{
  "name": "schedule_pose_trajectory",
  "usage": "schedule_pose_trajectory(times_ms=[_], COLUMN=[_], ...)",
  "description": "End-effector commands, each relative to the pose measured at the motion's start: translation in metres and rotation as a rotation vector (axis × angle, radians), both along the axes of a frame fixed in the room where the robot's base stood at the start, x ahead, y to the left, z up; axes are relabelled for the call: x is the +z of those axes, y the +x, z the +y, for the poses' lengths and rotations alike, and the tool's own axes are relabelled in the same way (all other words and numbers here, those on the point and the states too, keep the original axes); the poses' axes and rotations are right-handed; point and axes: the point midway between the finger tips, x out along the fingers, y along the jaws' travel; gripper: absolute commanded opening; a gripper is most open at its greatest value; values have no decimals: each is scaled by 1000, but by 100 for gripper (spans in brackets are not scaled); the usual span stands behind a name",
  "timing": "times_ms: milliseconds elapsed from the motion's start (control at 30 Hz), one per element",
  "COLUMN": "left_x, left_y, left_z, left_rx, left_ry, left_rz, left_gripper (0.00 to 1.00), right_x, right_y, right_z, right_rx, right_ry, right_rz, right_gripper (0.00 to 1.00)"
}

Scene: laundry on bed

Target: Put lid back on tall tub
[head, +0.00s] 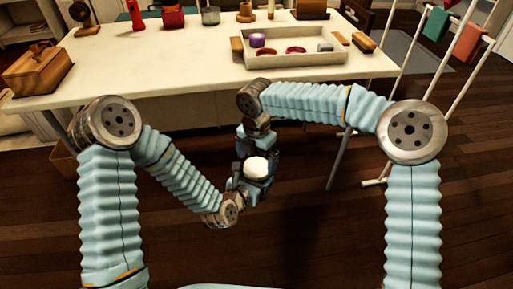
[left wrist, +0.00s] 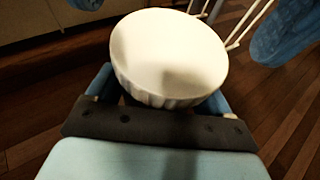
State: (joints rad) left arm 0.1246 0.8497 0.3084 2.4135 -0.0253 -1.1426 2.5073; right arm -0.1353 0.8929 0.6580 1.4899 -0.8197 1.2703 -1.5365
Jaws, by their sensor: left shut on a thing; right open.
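A round white lid with a ribbed edge (head: 256,166) is between my two grippers, in front of the table and above the floor. It fills the middle of the left wrist view (left wrist: 168,55), its smooth face towards the camera. My left gripper (head: 250,184) is shut, with its fingers at either side of this white piece. Whether a tub body is under the lid is hidden. My right gripper (head: 258,148) is open just above the white piece, pointing down; whether it touches cannot be told. I cannot identify a separate tall tub for certain.
The cream table (head: 165,62) stands ahead. On it are a shallow tray (head: 290,62) with small purple and red items, a wooden box (head: 37,69) at left, and brushes (head: 363,42) at right. A drying rack (head: 432,75) stands at right. Open floor surrounds my grippers.

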Motion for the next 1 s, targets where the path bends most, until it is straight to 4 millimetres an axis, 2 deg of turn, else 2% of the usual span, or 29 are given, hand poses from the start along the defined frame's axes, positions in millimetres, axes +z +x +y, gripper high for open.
schedule_pose_trajectory(times_ms=[200,567,900,933,1000], left_x=[1,0,0,0,0], left_y=[0,0,0,0,0], left_z=[0,0,0,0,0], left_rx=[0,0,0,0,0], left_ry=[0,0,0,0,0], left_rz=[-1,-1,-1,-1,-1], left_gripper=[0,0,0,0,0], right_x=[-23,-28,-27,-27,-27], right_y=[0,0,0,0,0], right_z=[0,0,0,0,0], right_rx=[0,-1,-1,-1,-20], right_ry=[0,0,0,0,-1], right_rz=[1,0,0,0,-1], right_gripper=[100,100,49,46,46])
